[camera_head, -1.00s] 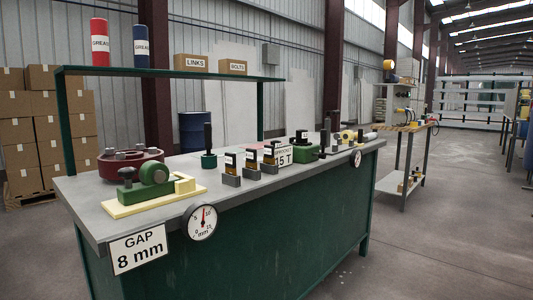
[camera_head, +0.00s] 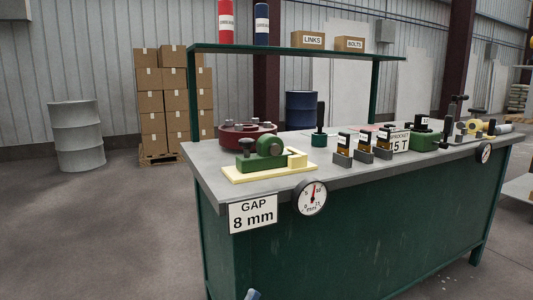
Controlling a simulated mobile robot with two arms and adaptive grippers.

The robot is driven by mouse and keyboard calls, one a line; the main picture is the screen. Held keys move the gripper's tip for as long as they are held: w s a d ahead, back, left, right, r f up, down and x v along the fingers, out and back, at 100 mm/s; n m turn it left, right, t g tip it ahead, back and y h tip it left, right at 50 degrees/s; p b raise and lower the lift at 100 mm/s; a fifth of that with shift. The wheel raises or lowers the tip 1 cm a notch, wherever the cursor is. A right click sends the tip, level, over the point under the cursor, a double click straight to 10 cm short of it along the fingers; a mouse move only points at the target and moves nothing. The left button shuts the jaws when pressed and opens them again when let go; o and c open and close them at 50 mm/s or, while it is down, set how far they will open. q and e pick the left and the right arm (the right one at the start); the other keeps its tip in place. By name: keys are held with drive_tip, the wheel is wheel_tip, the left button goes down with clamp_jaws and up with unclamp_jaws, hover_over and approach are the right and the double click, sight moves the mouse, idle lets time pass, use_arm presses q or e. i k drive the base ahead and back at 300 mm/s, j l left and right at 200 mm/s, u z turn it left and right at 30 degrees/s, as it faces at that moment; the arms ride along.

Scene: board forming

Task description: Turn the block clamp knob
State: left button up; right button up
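A green clamp-like block (camera_head: 270,150) with a rounded top stands on a cream base plate (camera_head: 245,176) at the near left corner of the workbench. A dark green knob (camera_head: 246,143) stands upright on its left end. No label marks it as the block clamp. A second green device (camera_head: 423,140) with a dark handle stands farther right on the bench. Neither gripper can be made out. Only a small grey-blue tip of something shows at the bottom edge, and I cannot tell what it is.
The green workbench (camera_head: 330,240) carries a "GAP 8 mm" sign (camera_head: 253,214) and a dial gauge (camera_head: 310,198) on its front edge.

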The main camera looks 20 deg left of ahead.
sight(247, 144)
drive_tip(key=j+z, duration=0.15)
drive_tip(key=j, duration=1.25)
